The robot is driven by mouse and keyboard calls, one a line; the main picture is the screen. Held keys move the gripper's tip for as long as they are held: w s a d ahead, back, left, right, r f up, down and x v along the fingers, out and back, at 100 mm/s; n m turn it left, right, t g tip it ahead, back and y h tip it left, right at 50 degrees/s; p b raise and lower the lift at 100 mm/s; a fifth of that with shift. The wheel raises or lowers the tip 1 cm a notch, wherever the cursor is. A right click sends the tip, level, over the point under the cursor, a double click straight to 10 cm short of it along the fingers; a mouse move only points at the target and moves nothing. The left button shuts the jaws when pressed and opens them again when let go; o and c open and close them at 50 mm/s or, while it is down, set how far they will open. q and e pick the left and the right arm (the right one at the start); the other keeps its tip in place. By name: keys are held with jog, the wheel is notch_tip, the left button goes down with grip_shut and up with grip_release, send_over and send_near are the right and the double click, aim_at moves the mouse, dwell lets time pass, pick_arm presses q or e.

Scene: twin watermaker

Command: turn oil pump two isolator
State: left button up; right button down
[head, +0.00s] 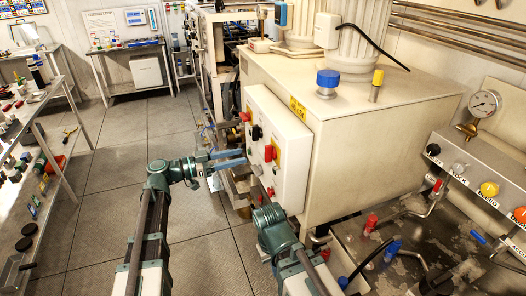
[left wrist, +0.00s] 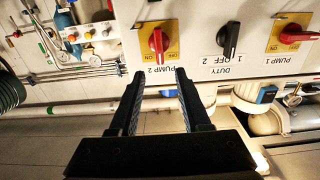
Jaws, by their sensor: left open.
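The oil pump two isolator is a red rotary handle on a yellow plate, on the white panel (head: 287,178). In the left wrist view the PUMP 2 isolator (left wrist: 158,41) appears above the fingertips, its handle upright in the picture and the labels upside down. In the head view I take it to be the nearer red handle (head: 269,153). My left gripper (head: 244,158) is open and empty, its fingers pointing at the panel, apart from the handle. Its fingers also show in the left wrist view (left wrist: 160,76). My right arm shows, but its jaws are hidden.
A black DUTY switch (left wrist: 229,38) and the red PUMP 1 isolator (left wrist: 291,35) sit beside it on the panel. Pipes and valves run close under the panel. A cream tank (head: 390,125) stands behind the panel. The floor (head: 110,160) at left is clear.

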aim_at(268, 154)
pick_arm(q)
jog(key=x, duration=0.9)
grip_shut()
